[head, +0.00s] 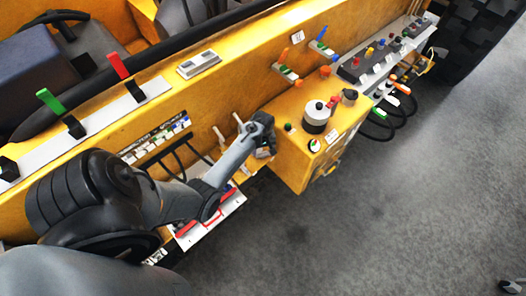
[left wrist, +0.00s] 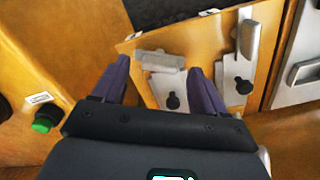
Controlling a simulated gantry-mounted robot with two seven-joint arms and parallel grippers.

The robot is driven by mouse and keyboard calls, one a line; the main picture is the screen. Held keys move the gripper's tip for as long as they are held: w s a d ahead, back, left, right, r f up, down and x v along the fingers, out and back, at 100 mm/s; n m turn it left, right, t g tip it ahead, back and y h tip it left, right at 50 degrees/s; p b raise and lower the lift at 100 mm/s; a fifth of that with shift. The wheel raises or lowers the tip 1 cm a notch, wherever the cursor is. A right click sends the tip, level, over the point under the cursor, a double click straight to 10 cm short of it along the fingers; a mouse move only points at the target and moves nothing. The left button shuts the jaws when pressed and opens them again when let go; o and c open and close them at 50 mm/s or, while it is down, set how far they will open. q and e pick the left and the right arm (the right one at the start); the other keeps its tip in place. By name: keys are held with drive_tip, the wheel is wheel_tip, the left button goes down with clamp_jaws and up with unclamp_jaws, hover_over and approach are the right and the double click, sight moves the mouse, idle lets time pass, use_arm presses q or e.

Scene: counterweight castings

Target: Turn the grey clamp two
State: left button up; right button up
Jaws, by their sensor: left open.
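Two grey clamps sit on a yellow plate in the left wrist view. One clamp (left wrist: 160,62) has its lever lying crosswise, the other clamp (left wrist: 248,42) has its lever upright; I cannot tell which is number two. My left gripper (head: 264,150) is at the machine's side, by the orange box. In the left wrist view its purple fingers (left wrist: 158,66) are apart, one on each side of the crosswise lever, with nothing visibly gripped. In the head view two pale levers (head: 219,137) show left of the gripper; the arm hides part of the plate.
The orange box (head: 300,165) with knobs stands close right of the gripper. A green button (left wrist: 43,124) is at left in the wrist view, a silver handle (left wrist: 305,70) at right. Open floor (head: 400,220) lies lower right. A dark piece, perhaps my right gripper (head: 512,287), is cut off there.

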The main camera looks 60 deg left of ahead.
use_arm(q)
drive_tip(key=shift+f, duration=1)
drive_tip(key=shift+c, duration=0.3)
drive_tip(key=c, duration=1)
